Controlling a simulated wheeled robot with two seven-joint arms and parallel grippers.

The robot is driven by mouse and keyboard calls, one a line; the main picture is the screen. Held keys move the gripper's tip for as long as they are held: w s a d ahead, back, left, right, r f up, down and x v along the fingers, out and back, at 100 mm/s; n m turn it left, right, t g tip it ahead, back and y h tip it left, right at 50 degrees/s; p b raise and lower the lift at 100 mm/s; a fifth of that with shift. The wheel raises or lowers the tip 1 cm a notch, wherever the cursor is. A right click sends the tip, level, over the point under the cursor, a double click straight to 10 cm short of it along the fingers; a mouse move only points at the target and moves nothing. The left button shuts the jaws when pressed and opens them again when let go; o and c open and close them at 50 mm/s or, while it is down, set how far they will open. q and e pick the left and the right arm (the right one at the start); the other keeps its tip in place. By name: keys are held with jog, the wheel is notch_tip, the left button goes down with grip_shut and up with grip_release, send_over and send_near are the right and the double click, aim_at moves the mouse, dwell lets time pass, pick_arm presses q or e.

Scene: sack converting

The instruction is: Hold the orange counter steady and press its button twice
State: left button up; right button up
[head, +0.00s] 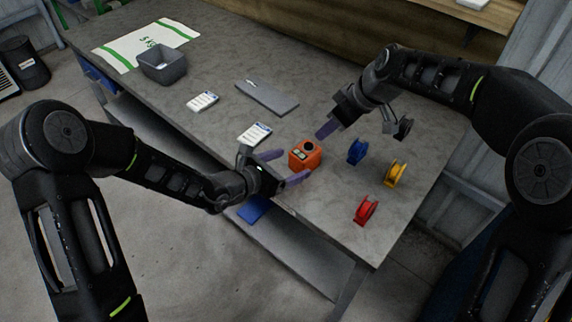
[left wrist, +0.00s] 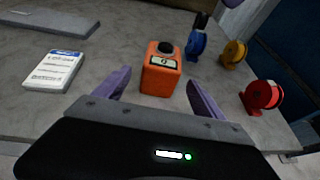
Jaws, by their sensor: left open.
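The orange counter (head: 305,155) stands upright on the grey table (head: 222,105). In the left wrist view the counter (left wrist: 160,72) shows a black button on top and a small display on its front. My left gripper (head: 288,167) is open, with its purple fingers pointing at the counter, one towards each side. In the left wrist view the fingers (left wrist: 153,90) show gaps to the counter, so it looks unheld. My right gripper (head: 325,130) is just beyond the counter, above the table, its purple fingertip near the counter's upper right. Whether its jaws are apart cannot be seen.
Blue (head: 357,151), yellow (head: 396,173) and red (head: 367,210) spools stand right of the counter.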

aim_at(305, 158)
pick_arm(q)
jog(key=x, duration=0.6)
jog(key=shift+w+d+f, duration=0.2)
jog(key=shift+w, duration=0.05)
jog(key=c, duration=1.6)
pick_arm(e)
jog(key=shift+c, duration=0.4)
grip_shut()
dwell(1.3)
